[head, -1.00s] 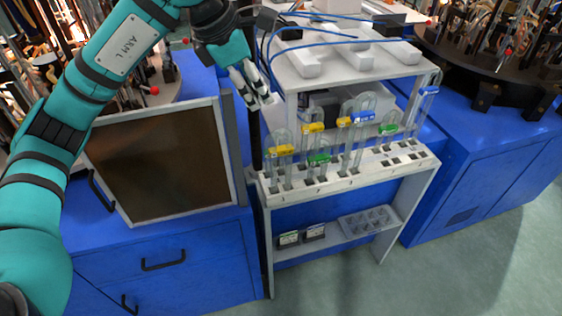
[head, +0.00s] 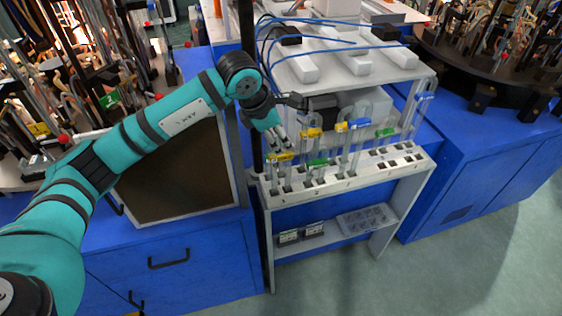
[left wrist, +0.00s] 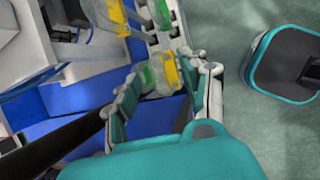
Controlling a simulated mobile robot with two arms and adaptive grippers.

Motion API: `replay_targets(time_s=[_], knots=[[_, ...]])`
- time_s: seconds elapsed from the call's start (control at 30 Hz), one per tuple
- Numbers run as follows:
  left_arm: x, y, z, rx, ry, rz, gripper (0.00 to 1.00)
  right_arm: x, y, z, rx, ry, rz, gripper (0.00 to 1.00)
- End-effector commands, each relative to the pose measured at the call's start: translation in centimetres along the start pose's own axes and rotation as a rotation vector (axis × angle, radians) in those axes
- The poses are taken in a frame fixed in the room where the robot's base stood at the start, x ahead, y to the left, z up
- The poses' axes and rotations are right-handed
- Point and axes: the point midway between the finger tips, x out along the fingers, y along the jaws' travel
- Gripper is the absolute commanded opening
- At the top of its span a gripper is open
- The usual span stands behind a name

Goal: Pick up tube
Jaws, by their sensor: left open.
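A white rack (head: 345,184) holds several upright clear glass tubes with yellow, green and blue labels. The leftmost yellow-labelled tube (head: 281,158) stands in the rack's left end. My left gripper (head: 279,142) is open just above and beside this tube. In the left wrist view, a clear tube with a yellow label (left wrist: 168,70) shows between and just beyond the open fingers of the left gripper (left wrist: 165,92). I cannot tell whether the fingers touch it. Green-labelled (head: 318,162) and blue-labelled (head: 359,124) tubes stand farther right. My right gripper is not in view.
A white upper shelf (head: 345,82) with blue hoses sits behind the tubes. A black post (head: 247,35) stands close to the left of the rack. A framed dark panel (head: 178,180) rests on the blue cabinet (head: 200,262). Empty slots are at the rack's right end.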

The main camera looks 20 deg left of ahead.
Motion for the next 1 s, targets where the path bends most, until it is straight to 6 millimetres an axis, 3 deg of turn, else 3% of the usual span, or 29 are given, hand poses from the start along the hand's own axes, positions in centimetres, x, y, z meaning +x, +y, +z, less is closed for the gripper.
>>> replay_targets(time_s=[0.2,0.4,0.77,1.0], knots=[[2.0,0.0,0.1,0.000,0.000,0.000,0.45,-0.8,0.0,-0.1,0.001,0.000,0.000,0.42],[2.1,0.0,0.0,0.000,0.000,0.001,0.45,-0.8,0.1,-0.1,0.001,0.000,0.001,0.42],[2.0,0.0,0.0,0.000,-0.001,0.001,0.00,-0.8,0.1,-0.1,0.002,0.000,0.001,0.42],[2.0,0.0,0.0,0.000,-0.001,0.001,0.00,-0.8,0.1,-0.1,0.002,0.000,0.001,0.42]])
